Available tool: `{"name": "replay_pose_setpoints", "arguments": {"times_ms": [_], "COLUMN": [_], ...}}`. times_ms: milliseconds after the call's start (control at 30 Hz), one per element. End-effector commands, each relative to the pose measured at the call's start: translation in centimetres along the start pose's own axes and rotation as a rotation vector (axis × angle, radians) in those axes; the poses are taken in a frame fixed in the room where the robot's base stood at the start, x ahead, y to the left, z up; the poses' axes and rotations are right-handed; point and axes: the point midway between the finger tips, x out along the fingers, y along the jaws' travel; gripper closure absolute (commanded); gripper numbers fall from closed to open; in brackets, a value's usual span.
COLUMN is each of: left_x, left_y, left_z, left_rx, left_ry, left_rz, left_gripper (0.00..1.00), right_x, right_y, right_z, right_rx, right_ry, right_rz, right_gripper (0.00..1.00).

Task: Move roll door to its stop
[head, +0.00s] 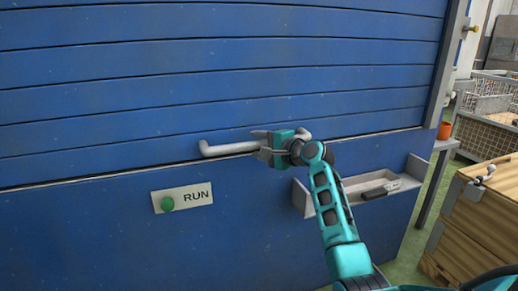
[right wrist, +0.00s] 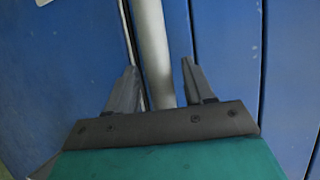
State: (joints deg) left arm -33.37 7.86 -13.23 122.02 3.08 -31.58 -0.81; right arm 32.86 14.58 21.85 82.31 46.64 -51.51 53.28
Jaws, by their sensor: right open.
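The blue slatted roll door (head: 215,85) fills most of the head view. Its lower edge meets a blue panel below. A grey bar handle (head: 225,149) runs along the door's lower part. My right gripper (head: 262,142) is at the right part of the handle and hides some of it. In the right wrist view the handle (right wrist: 151,45) runs between the two open fingers (right wrist: 160,85) of that gripper. The fingers stand apart on either side of the bar, with a gap clearest on the right. My left gripper is not in view.
A RUN plate (head: 183,197) with a green button is on the lower panel. A grey tray (head: 372,188) juts out behind my right forearm. Wooden crates (head: 478,220), a wire-mesh bin (head: 485,135) and an orange cup (head: 444,130) are at the right.

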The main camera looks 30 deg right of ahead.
Motion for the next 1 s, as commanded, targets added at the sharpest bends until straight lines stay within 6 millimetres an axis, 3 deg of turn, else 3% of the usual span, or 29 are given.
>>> {"name": "replay_pose_setpoints", "arguments": {"times_ms": [367, 900, 1000], "left_x": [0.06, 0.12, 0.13], "left_y": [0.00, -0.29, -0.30], "left_z": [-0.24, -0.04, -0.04], "left_rx": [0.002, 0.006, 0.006], "left_ry": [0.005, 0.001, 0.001], "left_rz": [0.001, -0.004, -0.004], "left_gripper": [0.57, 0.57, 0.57], "right_x": [0.48, 0.46, 0.46], "right_y": [0.00, 0.02, 0.03], "right_z": [0.03, 0.03, 0.03], "right_rx": [0.000, 0.000, 0.000], "right_ry": [0.000, -0.001, -0.001], "right_rz": [0.001, 0.001, 0.001], "right_gripper": [0.47, 0.99, 1.00]}}
